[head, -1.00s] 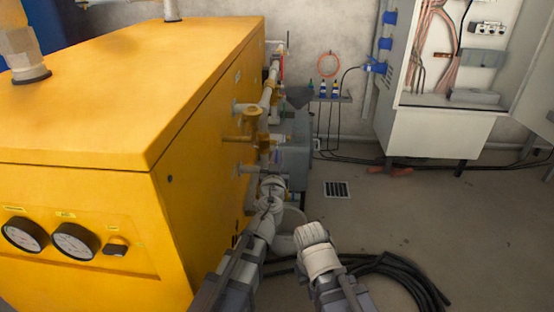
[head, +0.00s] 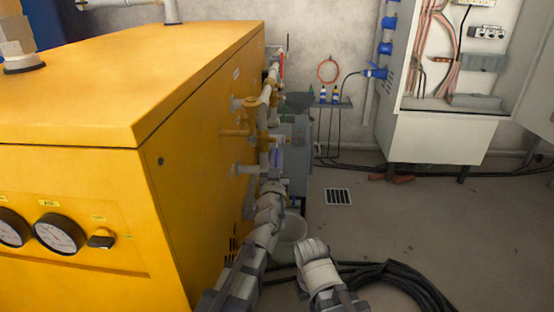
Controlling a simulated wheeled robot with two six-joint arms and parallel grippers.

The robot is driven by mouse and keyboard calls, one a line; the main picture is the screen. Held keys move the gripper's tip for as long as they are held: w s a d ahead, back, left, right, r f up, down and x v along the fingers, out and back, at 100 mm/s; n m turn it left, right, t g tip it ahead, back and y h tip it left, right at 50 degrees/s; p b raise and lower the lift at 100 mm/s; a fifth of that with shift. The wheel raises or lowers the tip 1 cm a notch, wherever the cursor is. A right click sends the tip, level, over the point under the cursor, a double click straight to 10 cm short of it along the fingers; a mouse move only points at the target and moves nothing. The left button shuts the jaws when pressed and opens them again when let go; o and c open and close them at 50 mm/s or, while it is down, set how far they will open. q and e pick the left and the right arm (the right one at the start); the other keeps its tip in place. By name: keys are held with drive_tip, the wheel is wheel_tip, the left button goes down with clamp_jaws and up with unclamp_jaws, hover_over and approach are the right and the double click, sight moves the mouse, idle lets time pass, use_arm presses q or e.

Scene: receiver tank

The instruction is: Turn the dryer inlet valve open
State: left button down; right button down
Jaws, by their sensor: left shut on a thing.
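A run of pale pipes and brass-coloured valves (head: 250,133) stands along the right side of the yellow cabinet (head: 190,105). My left gripper (head: 272,188) reaches to the low end of this pipework, beside the cabinet. It is shut on a part there that looks to be the dryer inlet valve's handle; the jaws and my wrist hide that part, and its angle cannot be told. A red handle (head: 281,65) shows farther back on the pipes. My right gripper (head: 311,246) is low in front of the bucket, away from the pipes, and its fingers cannot be made out.
A pale bucket (head: 291,230) stands on the floor just beyond my grippers. Black hose (head: 405,283) lies coiled at the lower right. An open electrical cabinet (head: 440,135) stands at the back right. The floor around the drain grate (head: 339,196) is clear.

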use_arm(q)
drive_tip(key=c, duration=1.2)
unclamp_jaws()
drive_tip(key=shift+c, duration=0.2)
drive_tip(key=shift+s, duration=0.1)
drive_tip(key=b+v, duration=0.2)
drive_tip(key=v, duration=0.5)
drive_tip(key=shift+s, duration=0.35)
drive_tip(key=shift+f, duration=0.1)
drive_tip(key=shift+c, duration=0.3)
